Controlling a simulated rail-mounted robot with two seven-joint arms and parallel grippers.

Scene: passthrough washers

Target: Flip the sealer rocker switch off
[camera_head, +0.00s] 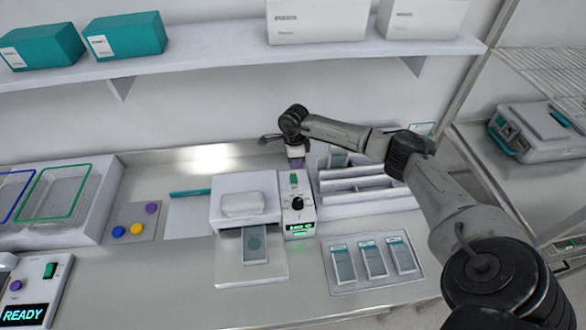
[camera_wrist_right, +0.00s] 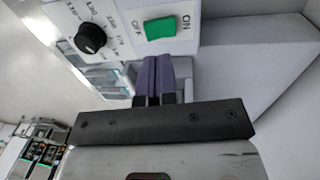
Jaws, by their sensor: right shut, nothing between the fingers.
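The sealer (camera_head: 245,186) is a white bench unit with a narrow control panel on its right side. The panel has a green rocker switch (camera_head: 294,180) at the top, a black knob and a lit green display. In the right wrist view the rocker (camera_wrist_right: 160,28) sits between the labels OFF on the left and ON on the right; I cannot tell which side is pressed. My right gripper (camera_head: 296,161) is just behind and above the rocker. Its purple fingers (camera_wrist_right: 165,62) are shut and empty, close to the rocker with a small apparent gap. My left gripper is out of view.
A white divided rack (camera_head: 365,198) stands right of the sealer, close to my right gripper. A tray with several pouches (camera_head: 372,260) lies in front. A shelf (camera_head: 230,62) with boxes hangs above. A READY panel (camera_head: 25,314) is at front left.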

